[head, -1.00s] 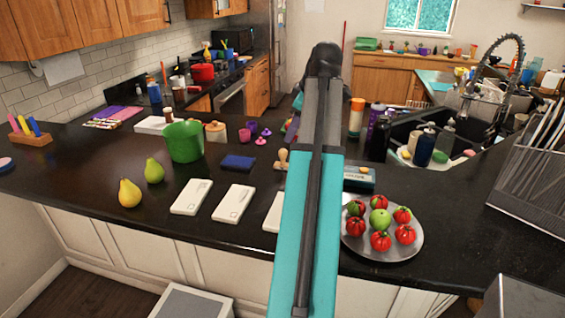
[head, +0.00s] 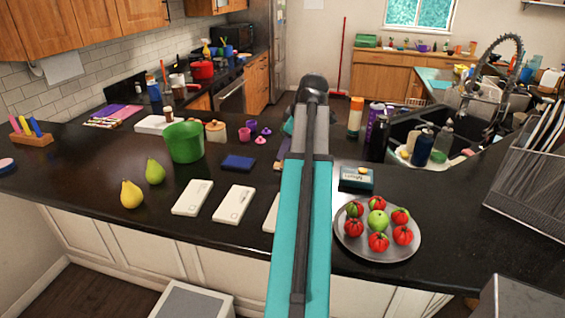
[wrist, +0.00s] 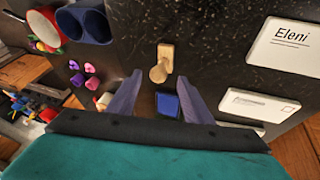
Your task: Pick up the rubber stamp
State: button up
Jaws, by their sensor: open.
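The rubber stamp is a small pale wooden piece with a rounded knob handle (wrist: 162,64) on the dark counter. It shows in the wrist view just beyond my fingertips, roughly centred between them. I cannot tell how high the fingertips are above the counter.
A dark blue pad (head: 238,162) lies left of my arm, with white cards (head: 233,205) in front. A card reading "Eleni" (wrist: 286,45) lies right of the stamp in the wrist view.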

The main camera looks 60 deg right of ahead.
dwell(0.3)
jog(key=shift+p+x, duration=1)
jog(key=shift+x, duration=0.4)
jog(key=shift+p+x, duration=0.3)
jog(key=shift+x, duration=0.9)
jog(key=shift+d+r, duration=0.1)
jog(key=c, duration=1.2)
jog(key=shift+o, duration=0.2)
jog(key=shift+r, duration=0.15)
